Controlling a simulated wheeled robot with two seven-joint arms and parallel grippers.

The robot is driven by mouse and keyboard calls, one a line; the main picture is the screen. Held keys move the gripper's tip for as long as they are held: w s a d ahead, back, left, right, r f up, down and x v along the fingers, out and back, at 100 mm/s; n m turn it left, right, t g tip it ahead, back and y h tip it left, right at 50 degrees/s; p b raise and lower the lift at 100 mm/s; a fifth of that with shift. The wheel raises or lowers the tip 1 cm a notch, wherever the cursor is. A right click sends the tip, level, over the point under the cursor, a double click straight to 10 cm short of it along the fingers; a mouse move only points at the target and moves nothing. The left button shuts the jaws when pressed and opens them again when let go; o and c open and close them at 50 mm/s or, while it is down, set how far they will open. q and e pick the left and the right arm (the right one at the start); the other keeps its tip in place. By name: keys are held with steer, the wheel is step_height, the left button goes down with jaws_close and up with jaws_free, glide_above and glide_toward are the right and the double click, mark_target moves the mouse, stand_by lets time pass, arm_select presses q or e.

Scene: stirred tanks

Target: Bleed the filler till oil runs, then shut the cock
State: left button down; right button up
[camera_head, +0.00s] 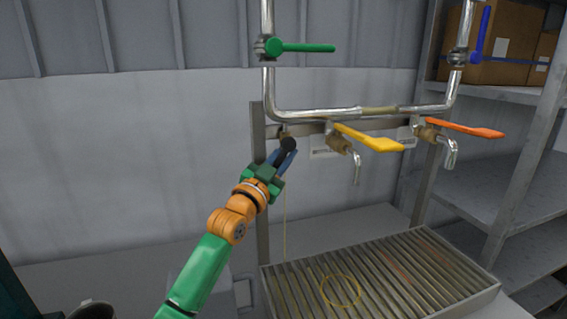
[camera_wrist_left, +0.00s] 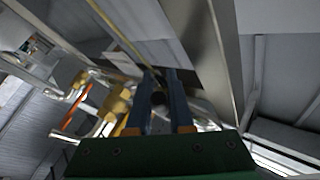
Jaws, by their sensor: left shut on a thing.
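My left gripper (camera_head: 287,150) is shut on a black knob (camera_head: 289,144) of a small brass cock (camera_head: 283,131) at the left end of the pipework. In the left wrist view the dark round knob (camera_wrist_left: 158,98) sits between the blue fingers. A thin yellowish stream (camera_head: 285,225) runs straight down from beside the gripper to the grated tray (camera_head: 482,302). It shows as a yellowish line (camera_wrist_left: 115,33) in the left wrist view. The cock's body is partly hidden by the gripper. My right gripper is not in view.
Right of the gripper are a yellow-lever tap (camera_head: 370,138) and an orange-lever tap (camera_head: 465,128), with spouts over the tray. Above are a green-lever valve (camera_head: 305,47) and a blue-lever valve (camera_head: 482,32). Shelves with boxes (camera_head: 490,45) stand at right.

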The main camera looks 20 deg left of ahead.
mark_target(276, 166)
arm_select(q)
steer(key=c, duration=1.1)
jaws_free()
steer(key=shift+s+f, duration=0.1)
steer(key=b+v, duration=0.3)
steer(key=v, duration=0.4)
